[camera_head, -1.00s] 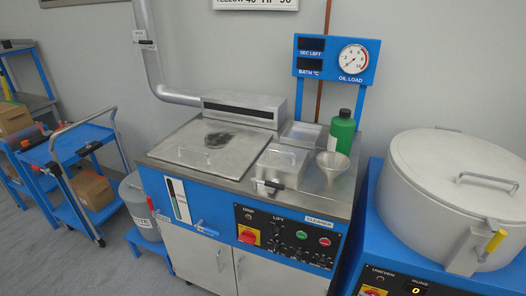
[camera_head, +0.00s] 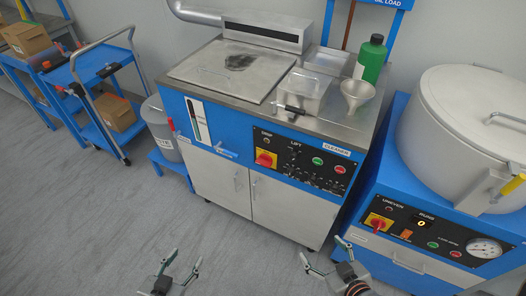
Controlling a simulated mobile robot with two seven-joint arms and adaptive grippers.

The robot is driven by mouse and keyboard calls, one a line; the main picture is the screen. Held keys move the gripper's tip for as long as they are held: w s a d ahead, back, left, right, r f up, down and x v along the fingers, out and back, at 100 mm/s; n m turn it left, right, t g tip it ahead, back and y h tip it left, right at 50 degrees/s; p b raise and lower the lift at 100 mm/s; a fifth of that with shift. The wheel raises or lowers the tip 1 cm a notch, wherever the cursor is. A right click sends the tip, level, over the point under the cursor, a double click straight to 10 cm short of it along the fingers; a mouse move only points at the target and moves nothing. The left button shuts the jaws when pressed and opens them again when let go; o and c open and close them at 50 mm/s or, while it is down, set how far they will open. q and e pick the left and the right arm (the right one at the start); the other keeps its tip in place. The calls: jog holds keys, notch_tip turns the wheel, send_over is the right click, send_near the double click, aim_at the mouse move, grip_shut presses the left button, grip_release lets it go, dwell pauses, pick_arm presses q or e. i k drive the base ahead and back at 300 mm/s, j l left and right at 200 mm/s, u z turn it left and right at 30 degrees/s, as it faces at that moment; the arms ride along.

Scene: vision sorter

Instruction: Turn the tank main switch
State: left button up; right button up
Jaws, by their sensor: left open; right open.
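The tank main switch (camera_head: 265,159) is a red rotary knob on a yellow plate. It sits at the left end of the black control panel on the front of the blue cleaner tank (camera_head: 225,125). The way its knob is turned is too small to tell. My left gripper (camera_head: 184,260) is open and empty over the floor at the bottom of the view, well below the switch. My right gripper (camera_head: 323,252) is open and empty, also low, below the cabinet doors and right of the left gripper. Neither touches anything.
A similar red and yellow switch (camera_head: 378,222) is on the white drum machine (camera_head: 465,110) at right. A green bottle (camera_head: 370,59) and a funnel (camera_head: 356,91) stand on the tank top. A blue cart (camera_head: 93,68) and grey bucket (camera_head: 162,128) are left. The front floor is clear.

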aim_at(265, 160)
jog(key=k+l+z, duration=0.2)
jog(key=z, duration=0.25)
jog(key=k+l+z, duration=0.15)
jog(key=l+z, duration=0.3)
